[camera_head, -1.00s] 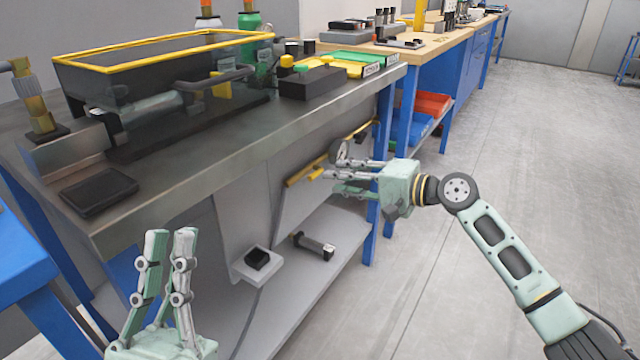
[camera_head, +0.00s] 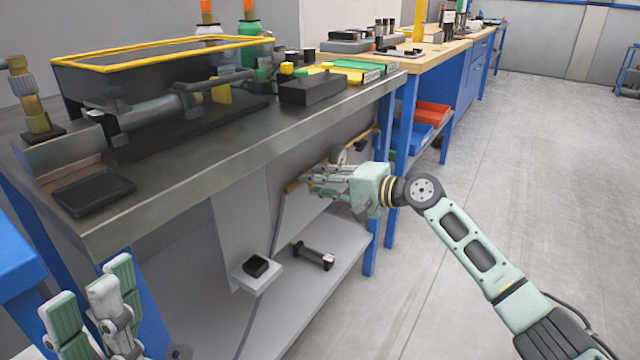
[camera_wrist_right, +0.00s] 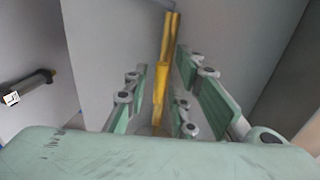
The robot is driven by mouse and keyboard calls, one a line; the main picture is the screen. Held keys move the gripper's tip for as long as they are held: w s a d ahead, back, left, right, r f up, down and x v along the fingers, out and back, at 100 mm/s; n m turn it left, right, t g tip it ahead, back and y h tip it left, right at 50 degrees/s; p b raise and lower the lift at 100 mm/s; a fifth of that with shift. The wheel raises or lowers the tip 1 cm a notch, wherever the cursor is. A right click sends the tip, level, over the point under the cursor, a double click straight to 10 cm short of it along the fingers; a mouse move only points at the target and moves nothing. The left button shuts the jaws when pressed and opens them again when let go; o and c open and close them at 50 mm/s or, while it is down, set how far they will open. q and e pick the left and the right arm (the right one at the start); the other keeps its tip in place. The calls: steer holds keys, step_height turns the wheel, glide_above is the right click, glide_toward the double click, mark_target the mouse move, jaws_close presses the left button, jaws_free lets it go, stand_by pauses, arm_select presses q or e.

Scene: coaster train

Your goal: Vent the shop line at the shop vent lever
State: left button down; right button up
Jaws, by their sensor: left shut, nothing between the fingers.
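A yellow bar, which looks like the vent lever or its pipe, runs along the grey panel under the steel bench (camera_head: 292,187). It also shows in the right wrist view (camera_wrist_right: 169,35). My right gripper (camera_head: 314,182) is at this bar under the bench's front edge. In the right wrist view its fingers (camera_wrist_right: 163,68) stand apart, with yellow between them; contact cannot be told. The fingers hide part of the bar in the head view. My left gripper (camera_head: 92,285) is shut and empty at the lower left, in front of the bench.
The steel bench (camera_head: 190,180) carries a black yellow-rimmed tank (camera_head: 75,88), a dark box (camera_head: 313,90) and a black tray (camera_head: 93,191). A lower shelf (camera_head: 320,288) holds a dark cylinder (camera_head: 312,255). A blue table (camera_head: 18,255) stands at left. The floor at right is clear.

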jaws_close()
steer(key=shift+f, duration=0.3)
stand_by(0.3)
